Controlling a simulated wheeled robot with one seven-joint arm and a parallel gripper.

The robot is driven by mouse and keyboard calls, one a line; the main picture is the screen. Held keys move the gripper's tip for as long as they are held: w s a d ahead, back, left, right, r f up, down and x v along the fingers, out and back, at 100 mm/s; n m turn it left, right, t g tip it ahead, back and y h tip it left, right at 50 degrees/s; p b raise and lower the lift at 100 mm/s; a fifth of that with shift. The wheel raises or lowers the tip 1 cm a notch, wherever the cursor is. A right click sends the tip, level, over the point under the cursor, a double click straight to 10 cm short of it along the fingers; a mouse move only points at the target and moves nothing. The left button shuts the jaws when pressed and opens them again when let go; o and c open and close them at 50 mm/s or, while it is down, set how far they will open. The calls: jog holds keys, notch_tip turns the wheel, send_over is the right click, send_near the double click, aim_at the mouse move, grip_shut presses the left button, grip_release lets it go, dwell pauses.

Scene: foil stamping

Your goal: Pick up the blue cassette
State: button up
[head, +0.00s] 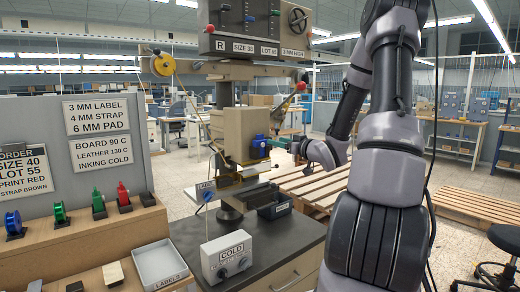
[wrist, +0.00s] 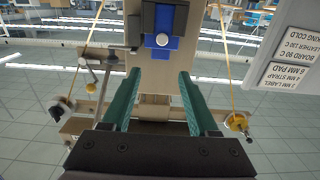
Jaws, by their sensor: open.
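The blue cassette (head: 259,147) sits on the right side of the tan head of the stamping machine. It also shows in the wrist view as a blue block (wrist: 160,47) with a pale round knob, against the tan body. My gripper (head: 279,143) has green fingers and points left at the cassette in the head view, close to it. In the wrist view my gripper (wrist: 158,75) is open and empty, with its fingers spread wider than the blue block. The block lies beyond the fingertips; contact is not visible.
The machine's red-knobbed lever (head: 300,86) rises near my arm. Below are a dark bin (head: 274,210) and a COLD control box (head: 228,258). A wooden pallet (head: 310,185) lies behind.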

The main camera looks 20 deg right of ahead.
aim_at(261, 137)
jog(key=x, duration=1)
grip_shut()
